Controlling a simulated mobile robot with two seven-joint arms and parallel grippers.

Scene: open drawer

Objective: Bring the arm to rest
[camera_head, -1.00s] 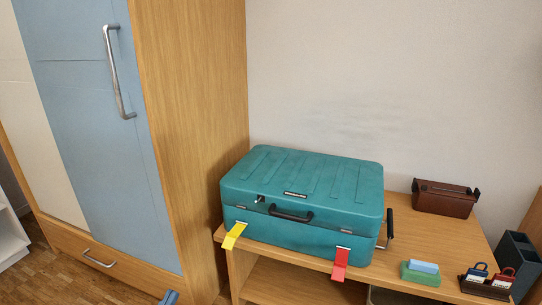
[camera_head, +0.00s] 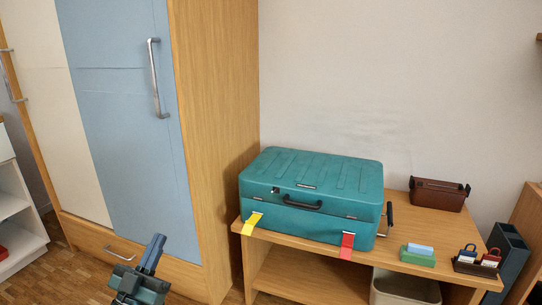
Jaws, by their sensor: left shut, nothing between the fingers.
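My left gripper (camera_head: 155,240) shows at the bottom of the head view, with its blue-grey fingers together and pointing up. Nothing is between the fingers. It is in front of the wardrobe's low wooden drawer (camera_head: 85,234), just right of the drawer's metal handle (camera_head: 119,254) in the picture. I cannot tell how far it is from the drawer front, and it hides part of it. The drawer front looks flush with the wardrobe. My right gripper is not in view.
The tall wardrobe has a shut blue door (camera_head: 125,130). A wooden bench (camera_head: 410,258) to the right holds a teal case (camera_head: 312,185), a brown box (camera_head: 438,194) and small items. A bin (camera_head: 403,287) stands below it. A white shelf (camera_head: 20,205) is at far left.

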